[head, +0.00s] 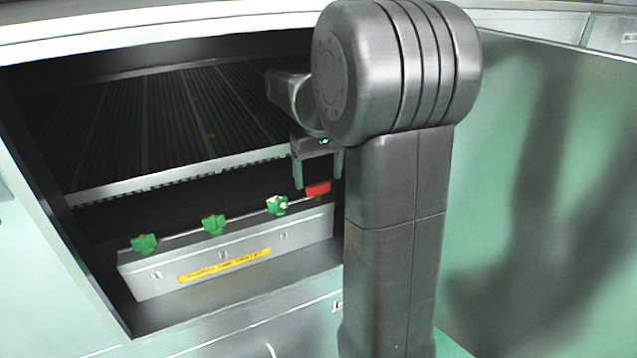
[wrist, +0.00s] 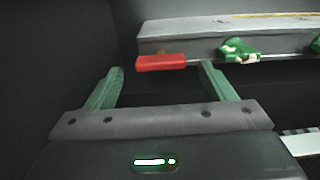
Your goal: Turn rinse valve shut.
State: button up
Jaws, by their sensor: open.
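A red valve handle (head: 318,188) sits at the right end of a row of valves along the top of a grey box. In the wrist view the red handle (wrist: 161,63) lies crosswise between and just beyond my fingertips. My gripper (head: 318,180) is open and empty close above and behind this handle. Its green fingers (wrist: 160,68) stand wide apart, and I cannot tell if either touches the handle. Three green valve handles (head: 277,205), (head: 213,224), (head: 143,243) stand along the same pipe to the left. No readable mark shows which one is the rinse valve.
The grey box (head: 150,285) has a yellow label (head: 225,265) with unclear print. It stands inside an open cabinet bay, below a slatted rack (head: 150,180) with a pale front edge. A dark side wall (wrist: 75,40) is close at left in the wrist view.

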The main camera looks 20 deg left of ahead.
aim_at(319, 192)
jog(key=shift+f, duration=1.25)
jog(key=c, duration=1)
